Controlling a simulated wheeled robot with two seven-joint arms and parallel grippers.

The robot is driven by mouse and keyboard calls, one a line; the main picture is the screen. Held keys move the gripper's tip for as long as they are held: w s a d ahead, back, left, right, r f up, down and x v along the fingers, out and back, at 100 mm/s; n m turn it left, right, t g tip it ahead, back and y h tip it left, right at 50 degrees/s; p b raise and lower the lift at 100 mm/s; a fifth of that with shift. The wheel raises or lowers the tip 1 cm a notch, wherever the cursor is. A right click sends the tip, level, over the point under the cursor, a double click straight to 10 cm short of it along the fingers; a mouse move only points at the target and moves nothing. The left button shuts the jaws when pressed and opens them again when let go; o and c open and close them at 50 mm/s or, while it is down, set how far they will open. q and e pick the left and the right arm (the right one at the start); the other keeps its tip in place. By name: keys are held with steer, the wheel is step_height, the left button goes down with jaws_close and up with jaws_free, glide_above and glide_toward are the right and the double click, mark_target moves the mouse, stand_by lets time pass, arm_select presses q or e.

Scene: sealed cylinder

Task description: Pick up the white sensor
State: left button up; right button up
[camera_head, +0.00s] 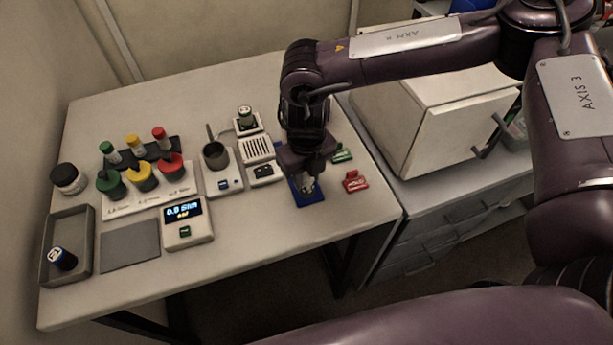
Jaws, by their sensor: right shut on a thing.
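My right gripper (308,186) points down over the blue mat (312,199) at the right part of the table. It is shut on a small pale thing, which I take to be the white sensor; the fingers hide most of it. I cannot tell whether it touches the mat or is just above it. My left gripper is not in view.
A red piece (355,181) and a green piece (342,154) lie right of the mat. A white slotted box (257,149), a dark cup (215,155) and a display unit (186,222) stand left. A grey tray (81,272) holds a dark cylinder (63,258). The front right table is bare.

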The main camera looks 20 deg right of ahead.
step_height(320, 180, up, 10)
steer(key=shift+b, duration=1.1)
step_height(320, 180, up, 9)
steer(key=shift+p, duration=0.35)
